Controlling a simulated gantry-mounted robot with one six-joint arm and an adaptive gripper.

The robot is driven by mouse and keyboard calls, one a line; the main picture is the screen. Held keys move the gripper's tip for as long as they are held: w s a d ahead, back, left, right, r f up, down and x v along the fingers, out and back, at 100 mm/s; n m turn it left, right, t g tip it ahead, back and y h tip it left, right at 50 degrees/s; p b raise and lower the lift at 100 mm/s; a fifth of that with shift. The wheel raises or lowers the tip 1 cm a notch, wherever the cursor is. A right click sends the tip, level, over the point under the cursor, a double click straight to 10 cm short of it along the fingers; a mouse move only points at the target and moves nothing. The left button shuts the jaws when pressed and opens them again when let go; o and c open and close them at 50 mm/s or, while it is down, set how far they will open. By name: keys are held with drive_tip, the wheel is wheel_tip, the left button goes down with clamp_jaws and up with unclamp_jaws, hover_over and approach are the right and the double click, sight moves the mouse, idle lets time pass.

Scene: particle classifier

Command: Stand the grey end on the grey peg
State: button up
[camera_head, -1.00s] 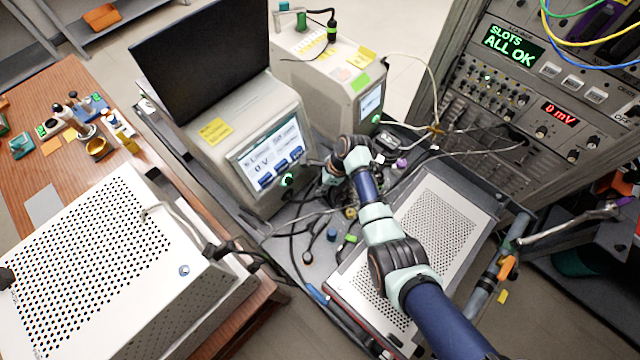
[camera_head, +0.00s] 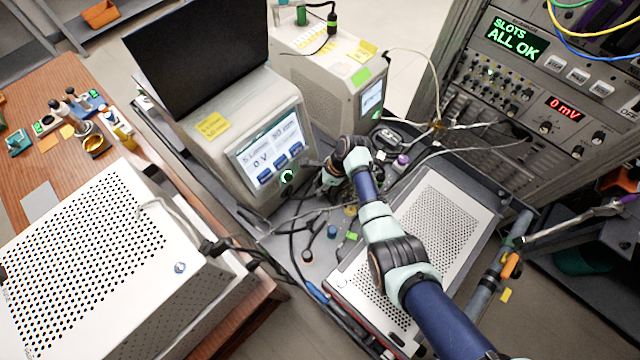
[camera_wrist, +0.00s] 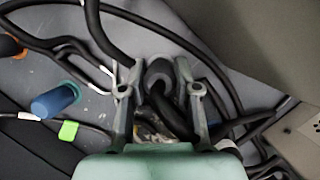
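In the wrist view a dark grey, rounded cable end (camera_wrist: 159,71) sits between the tips of my gripper (camera_wrist: 160,68), with a thick black cable bending away from it. The fingers stand apart on either side, very close to it. I cannot tell whether they press on it. No grey peg can be made out; whatever is under the end is hidden. In the head view my gripper (camera_head: 333,178) is low over the grey tray, beside the front of the screened instrument, and its fingertips are too small to read.
A blue peg (camera_wrist: 53,100) and a bright green tab (camera_wrist: 68,131) lie left of my gripper. Several loose black cables loop around the fingers. The screened instrument (camera_head: 262,150) stands close by, and a perforated white box (camera_head: 440,225) lies under my arm.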

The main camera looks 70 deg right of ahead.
drive_tip(key=o, duration=0.5)
drive_tip(key=v, duration=1.2)
idle(0.4)
